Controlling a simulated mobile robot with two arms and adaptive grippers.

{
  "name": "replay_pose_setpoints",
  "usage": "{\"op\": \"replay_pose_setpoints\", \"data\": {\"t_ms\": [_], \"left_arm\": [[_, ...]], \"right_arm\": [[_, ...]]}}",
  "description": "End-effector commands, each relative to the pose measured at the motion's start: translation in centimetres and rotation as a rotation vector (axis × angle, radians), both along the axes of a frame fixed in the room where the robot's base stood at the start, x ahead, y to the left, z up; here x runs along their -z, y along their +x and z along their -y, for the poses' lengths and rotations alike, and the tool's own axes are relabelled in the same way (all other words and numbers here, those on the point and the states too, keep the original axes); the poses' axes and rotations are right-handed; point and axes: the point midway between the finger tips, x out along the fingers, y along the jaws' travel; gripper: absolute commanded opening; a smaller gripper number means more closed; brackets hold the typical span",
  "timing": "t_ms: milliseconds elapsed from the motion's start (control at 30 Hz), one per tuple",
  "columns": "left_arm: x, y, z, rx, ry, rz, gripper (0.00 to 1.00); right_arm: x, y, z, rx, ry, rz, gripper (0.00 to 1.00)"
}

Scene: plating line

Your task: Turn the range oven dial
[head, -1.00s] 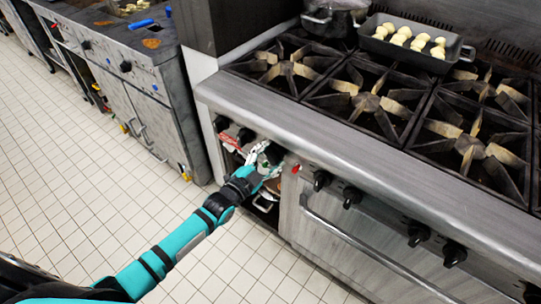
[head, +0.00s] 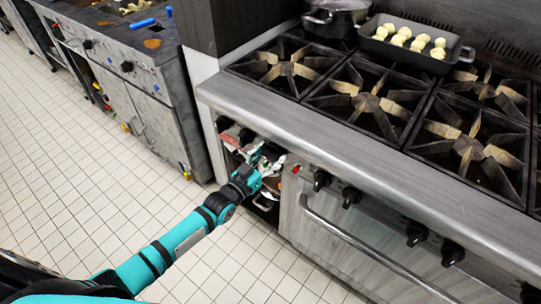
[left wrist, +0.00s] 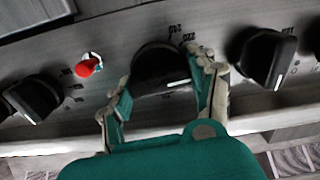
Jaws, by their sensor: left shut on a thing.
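The range oven dial (left wrist: 158,68) is a black knob on the steel front panel, with numbers printed around it and a white mark at its lower right. My left gripper (left wrist: 165,88) has its fingers on either side of this dial and is shut on it. In the head view, my left gripper (head: 267,165) is at the left part of the range front, and it hides the dial there. My right gripper is not in view.
Other black knobs stand left (left wrist: 36,98) and right (left wrist: 262,58) of the dial. A red indicator (left wrist: 89,66) is on the panel. An oven handle (head: 365,250) runs along the range front. A tray (head: 440,62) of pale round pieces and a pot (head: 335,20) stand on top.

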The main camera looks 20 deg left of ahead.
Motion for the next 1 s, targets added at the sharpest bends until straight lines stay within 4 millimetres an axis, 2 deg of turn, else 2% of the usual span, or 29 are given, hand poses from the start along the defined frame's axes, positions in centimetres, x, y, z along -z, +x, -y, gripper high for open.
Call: {"op": "replay_pose_setpoints", "data": {"t_ms": [400, 900, 933, 1000], "left_arm": [[0.14, -0.03, -0.05, 0.0, -0.151, -0.058, 0.26], [0.16, -0.04, -0.05, 0.0, -0.165, -0.063, 0.26], [0.17, -0.05, -0.05, 0.0, -0.165, -0.063, 0.61], [0.16, -0.04, -0.05, 0.0, -0.165, -0.063, 0.7]], "right_arm": [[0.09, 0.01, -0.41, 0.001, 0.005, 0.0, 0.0], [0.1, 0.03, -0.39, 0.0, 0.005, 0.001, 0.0], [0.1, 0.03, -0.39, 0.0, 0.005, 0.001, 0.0], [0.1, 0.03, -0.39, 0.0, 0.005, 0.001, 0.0]]}}
